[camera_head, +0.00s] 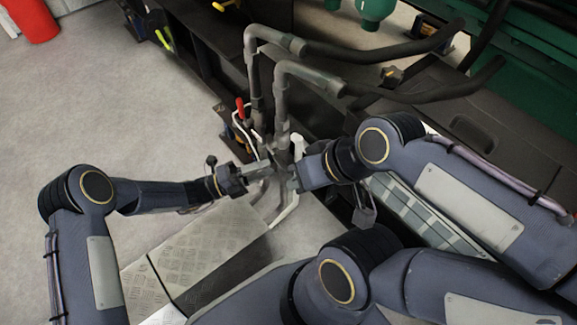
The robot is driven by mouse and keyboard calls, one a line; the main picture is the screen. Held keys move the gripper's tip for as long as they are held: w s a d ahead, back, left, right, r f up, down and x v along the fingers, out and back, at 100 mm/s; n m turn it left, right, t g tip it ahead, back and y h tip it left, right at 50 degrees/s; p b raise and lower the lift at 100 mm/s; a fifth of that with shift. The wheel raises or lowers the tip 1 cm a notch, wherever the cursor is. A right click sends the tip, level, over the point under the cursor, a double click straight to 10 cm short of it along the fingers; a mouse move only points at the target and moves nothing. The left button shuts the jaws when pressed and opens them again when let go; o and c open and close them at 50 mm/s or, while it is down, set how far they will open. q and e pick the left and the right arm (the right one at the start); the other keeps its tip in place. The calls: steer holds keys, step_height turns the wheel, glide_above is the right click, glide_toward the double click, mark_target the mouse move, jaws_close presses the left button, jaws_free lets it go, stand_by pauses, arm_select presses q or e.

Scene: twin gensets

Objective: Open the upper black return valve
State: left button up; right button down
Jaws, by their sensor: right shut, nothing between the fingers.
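Two grey pipes, the left one (252,85) and the right one (281,105), rise side by side and bend over into black hoses (385,47) at the upper right. My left gripper (266,168) points right at the foot of these pipes; whether its fingers are parted is too small to tell. My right gripper (292,184) comes in from the right to the same spot, shut and empty, close to the left one. The black return valve cannot be made out; the grippers and pipes crowd that spot. A red handle (240,107) stands upright just left of the pipes.
A tread-plate metal cover (215,245) lies below the grippers. A black-framed panel (430,225) is under my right arm. Green machinery (535,60) fills the upper right. Open grey floor (90,110) lies left, with a red cylinder (30,18) at the far corner.

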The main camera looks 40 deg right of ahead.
mark_target(279, 158)
arm_select(q)
steer(key=b+x, duration=0.2)
steer(key=x, duration=0.4)
steer(key=shift+s+d, duration=0.15)
steer(key=shift+s+d+r, duration=0.15)
steer(key=shift+d, duration=0.45)
jaws_close()
